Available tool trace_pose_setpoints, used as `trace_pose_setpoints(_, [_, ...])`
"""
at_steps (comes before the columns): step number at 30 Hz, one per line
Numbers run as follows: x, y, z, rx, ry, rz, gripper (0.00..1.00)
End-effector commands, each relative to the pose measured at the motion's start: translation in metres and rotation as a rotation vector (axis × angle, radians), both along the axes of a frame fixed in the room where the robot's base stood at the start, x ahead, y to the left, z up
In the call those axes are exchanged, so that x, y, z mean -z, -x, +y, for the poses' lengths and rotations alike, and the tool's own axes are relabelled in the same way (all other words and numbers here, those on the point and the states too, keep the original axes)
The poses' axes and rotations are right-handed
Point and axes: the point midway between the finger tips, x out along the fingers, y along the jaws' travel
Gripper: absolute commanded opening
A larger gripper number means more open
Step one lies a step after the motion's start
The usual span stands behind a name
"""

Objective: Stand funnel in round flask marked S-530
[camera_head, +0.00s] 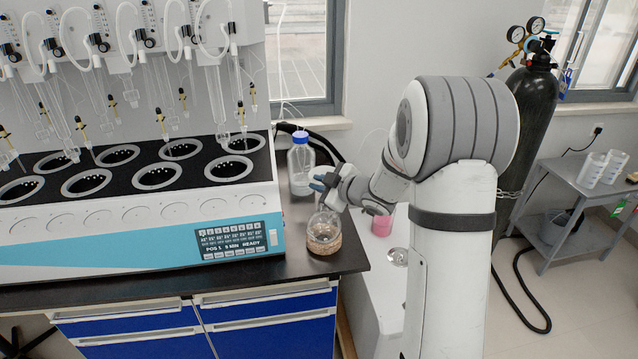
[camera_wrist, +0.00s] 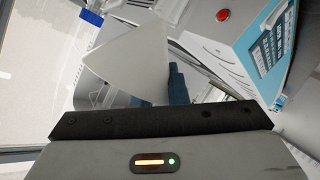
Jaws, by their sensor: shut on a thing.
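A round glass flask (camera_head: 322,232) sits in a cork ring (camera_head: 324,246) near the right end of the dark bench; no marking on it is readable. My gripper (camera_head: 322,183) is just above it and slightly behind, beside the blue-capped bottle. In the wrist view, a pale, translucent funnel (camera_wrist: 130,58) is held at my gripper (camera_wrist: 174,78), with its wide cone toward the left. One dark blue finger shows beside it. In the head view the funnel is hard to tell from the clear glass near the flask's mouth.
A blue-capped bottle (camera_head: 300,165) stands close behind the flask. The multi-position distiller (camera_head: 140,225) fills the bench to the left. Right of the bench edge, a pink-filled vessel (camera_head: 381,224) and a small glass piece (camera_head: 398,256) sit on a lower white surface.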

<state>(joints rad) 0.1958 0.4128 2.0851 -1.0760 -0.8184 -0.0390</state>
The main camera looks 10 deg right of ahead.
Motion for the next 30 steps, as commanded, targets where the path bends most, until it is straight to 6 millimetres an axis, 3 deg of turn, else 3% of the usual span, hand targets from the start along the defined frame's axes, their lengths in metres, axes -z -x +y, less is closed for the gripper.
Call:
trace_pose_setpoints(24, [0.0116, 0.0, 0.0001, 0.0, 0.0, 0.0, 0.0])
trace_pose_setpoints(25, [0.0116, 0.0, 0.0001, 0.0, 0.0, 0.0, 0.14])
trace_pose_setpoints(30, [0.0115, 0.0, 0.0002, 0.0, 0.0, 0.0, 0.28])
